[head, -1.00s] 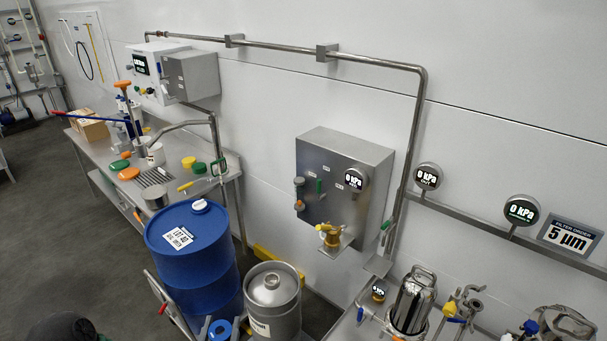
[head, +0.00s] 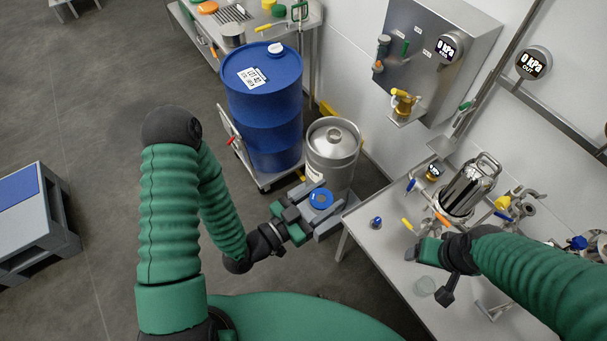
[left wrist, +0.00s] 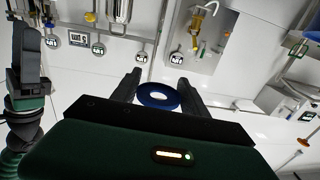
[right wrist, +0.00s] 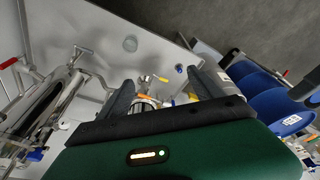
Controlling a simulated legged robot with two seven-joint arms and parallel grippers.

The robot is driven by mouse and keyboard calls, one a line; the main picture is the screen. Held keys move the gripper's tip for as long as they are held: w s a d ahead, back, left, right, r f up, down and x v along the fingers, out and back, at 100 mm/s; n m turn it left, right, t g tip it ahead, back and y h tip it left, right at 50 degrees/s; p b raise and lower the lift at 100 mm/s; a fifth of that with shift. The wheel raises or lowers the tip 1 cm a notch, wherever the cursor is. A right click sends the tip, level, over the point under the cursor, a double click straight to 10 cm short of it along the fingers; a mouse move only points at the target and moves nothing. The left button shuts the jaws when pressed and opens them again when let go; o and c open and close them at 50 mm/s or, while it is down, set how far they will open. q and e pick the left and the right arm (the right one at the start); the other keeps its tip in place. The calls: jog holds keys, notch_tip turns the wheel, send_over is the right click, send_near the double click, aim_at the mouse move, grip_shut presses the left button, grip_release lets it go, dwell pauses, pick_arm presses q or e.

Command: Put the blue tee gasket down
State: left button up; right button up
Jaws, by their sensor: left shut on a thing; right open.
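The blue tee gasket (head: 321,198) is a flat blue ring with a pale centre. My left gripper (head: 318,208) is shut on it and holds it in the air, in front of the steel keg and just off the table's left corner in the head view. In the left wrist view the gasket (left wrist: 158,96) sits between the two fingers. My right gripper (head: 424,252) is open over the table. In the right wrist view its fingers (right wrist: 160,85) stand apart, with table fittings seen between them.
The pale table (head: 375,262) carries a steel filter housing (head: 468,186), a small blue-topped part (head: 376,222), a clear cup (head: 425,286) and clamps. A steel keg (head: 333,150) and a blue drum (head: 264,105) stand behind my left gripper. A grey crate (head: 35,225) stands at left.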

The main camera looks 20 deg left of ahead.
pick_arm(q)
jog(key=shift+s+d+m+g+h, duration=0.3)
jog(key=shift+d+h, duration=0.1)
jog(key=shift+d, duration=0.15)
jog(key=shift+s+d, duration=0.15)
jog(key=shift+d, duration=0.05)
jog(key=shift+a, duration=0.2)
pick_arm(e)
notch_tip(320, 180, up, 14)
jog(key=n+y, duration=0.4)
jog(key=n, duration=0.6)
send_over(324, 201)
jog(key=s+d, duration=0.4)
jog(key=x, duration=0.7)
jog(key=w+x, duration=0.1)
jog(key=x, duration=0.3)
jog(key=shift+d+f, duration=0.15)
jog(key=shift+f, duration=0.15)
pick_arm(q)
jog(key=shift+d, duration=0.1)
